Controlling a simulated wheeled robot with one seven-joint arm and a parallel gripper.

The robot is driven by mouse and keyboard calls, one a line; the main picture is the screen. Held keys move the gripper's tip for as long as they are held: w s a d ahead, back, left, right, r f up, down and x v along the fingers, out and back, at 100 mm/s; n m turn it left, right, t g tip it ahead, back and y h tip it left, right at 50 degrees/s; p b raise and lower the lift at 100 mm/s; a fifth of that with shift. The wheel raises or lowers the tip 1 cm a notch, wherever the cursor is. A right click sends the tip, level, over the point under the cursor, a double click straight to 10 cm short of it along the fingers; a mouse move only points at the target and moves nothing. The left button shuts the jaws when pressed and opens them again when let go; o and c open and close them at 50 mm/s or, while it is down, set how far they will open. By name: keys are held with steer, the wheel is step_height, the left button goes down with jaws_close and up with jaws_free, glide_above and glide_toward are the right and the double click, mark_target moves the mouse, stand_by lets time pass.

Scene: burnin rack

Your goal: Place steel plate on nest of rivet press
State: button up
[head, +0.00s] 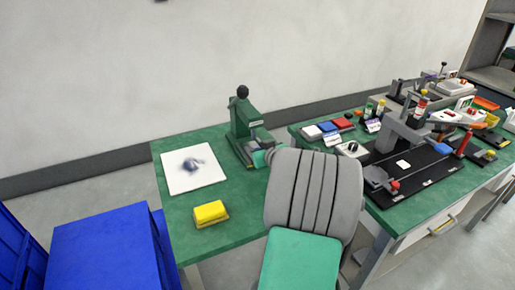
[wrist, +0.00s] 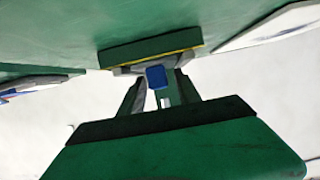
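The green rivet press (head: 240,117), with a black knob on top, stands at the back right of the left table in the head view. I cannot make out the steel plate in either view.
A white sheet (head: 175,179) with a blurred grey-blue patch and a yellow box (head: 210,213) are on the left table. A blue bin (head: 105,250) stands at the lower left. The right table holds coloured boxes (head: 330,126) and a black fixture (head: 420,165).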

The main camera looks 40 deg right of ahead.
steer(key=v, duration=1.2)
